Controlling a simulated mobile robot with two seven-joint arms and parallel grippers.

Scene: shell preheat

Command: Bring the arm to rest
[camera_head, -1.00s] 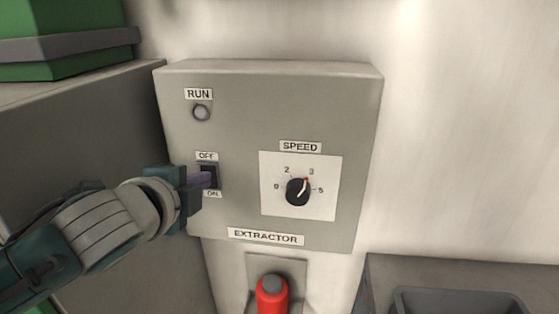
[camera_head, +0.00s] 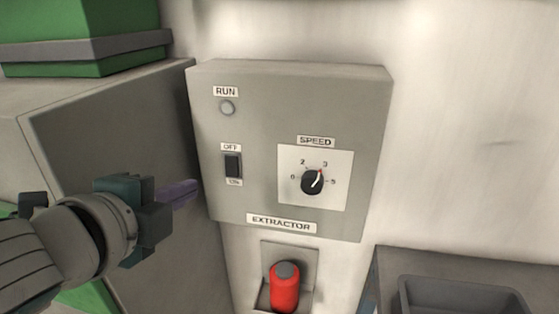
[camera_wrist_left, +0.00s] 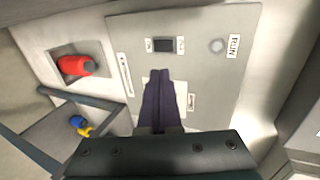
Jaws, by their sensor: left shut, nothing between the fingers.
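My left gripper (camera_head: 186,193) is at the left in the head view, with its purple fingers pointing right. It is shut and empty, and appears apart from the lower left edge of the grey extractor panel (camera_head: 300,80). The left wrist view also shows its closed fingers (camera_wrist_left: 161,92) pointing toward the panel (camera_wrist_left: 215,85). The panel has a RUN lamp (camera_head: 227,108), which looks unlit grey. The dark OFF/ON switch (camera_head: 233,166) is uncovered. The SPEED knob (camera_head: 312,181) has its pointer near 3. My right gripper is not in view.
A red cylinder (camera_head: 285,288) sits in a holder below the panel. A grey cabinet (camera_head: 120,130) with a green box (camera_head: 80,20) on it stands at the left. A dark tray (camera_head: 455,292) is at the lower right. A blue and yellow item (camera_wrist_left: 80,126) shows in the wrist view.

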